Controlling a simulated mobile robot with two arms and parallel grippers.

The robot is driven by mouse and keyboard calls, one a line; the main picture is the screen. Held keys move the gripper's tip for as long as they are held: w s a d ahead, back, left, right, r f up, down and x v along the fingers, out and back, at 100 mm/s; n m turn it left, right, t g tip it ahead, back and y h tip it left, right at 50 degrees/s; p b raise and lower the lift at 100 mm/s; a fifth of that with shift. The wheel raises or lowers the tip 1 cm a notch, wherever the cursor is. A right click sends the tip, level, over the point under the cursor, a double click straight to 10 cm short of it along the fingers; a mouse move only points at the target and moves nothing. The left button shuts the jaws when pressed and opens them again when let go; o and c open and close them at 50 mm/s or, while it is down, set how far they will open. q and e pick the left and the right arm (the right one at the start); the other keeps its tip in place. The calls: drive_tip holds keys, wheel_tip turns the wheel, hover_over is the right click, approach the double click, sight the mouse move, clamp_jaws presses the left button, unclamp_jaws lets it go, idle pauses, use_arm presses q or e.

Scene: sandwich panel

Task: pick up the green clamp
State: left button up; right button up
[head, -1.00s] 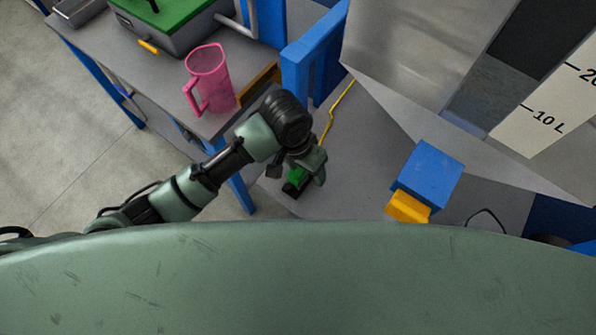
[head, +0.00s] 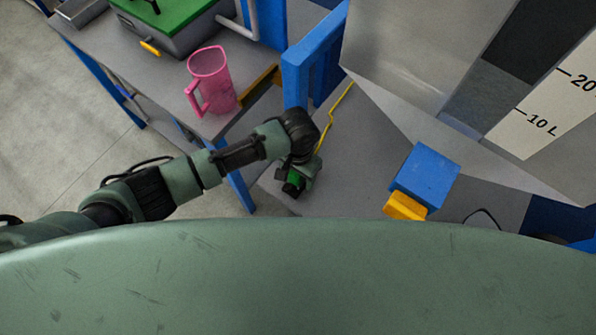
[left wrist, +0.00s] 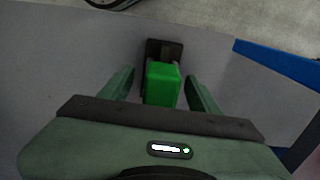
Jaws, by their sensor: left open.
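The green clamp (head: 293,177) lies on the grey table (head: 352,175) near its left edge, partly hidden under my left gripper (head: 301,180). In the left wrist view, the clamp (left wrist: 162,84) shows a bright green block with a dark part at its far end. My left gripper (left wrist: 160,90) is open, with one finger on each side of the green block. A gap shows between the block and each finger. My right gripper is not in view.
A blue block with a yellow part (head: 425,176) lies to the right on the same table. A pink jug (head: 210,80) stands on another table at the upper left. A yellow rod (head: 334,116) lies behind the gripper. A large grey tank with litre marks (head: 430,60) rises at the back right.

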use_arm(q)
clamp_jaws()
idle(0.3)
wheel_tip(320, 180, up, 20)
idle(0.4)
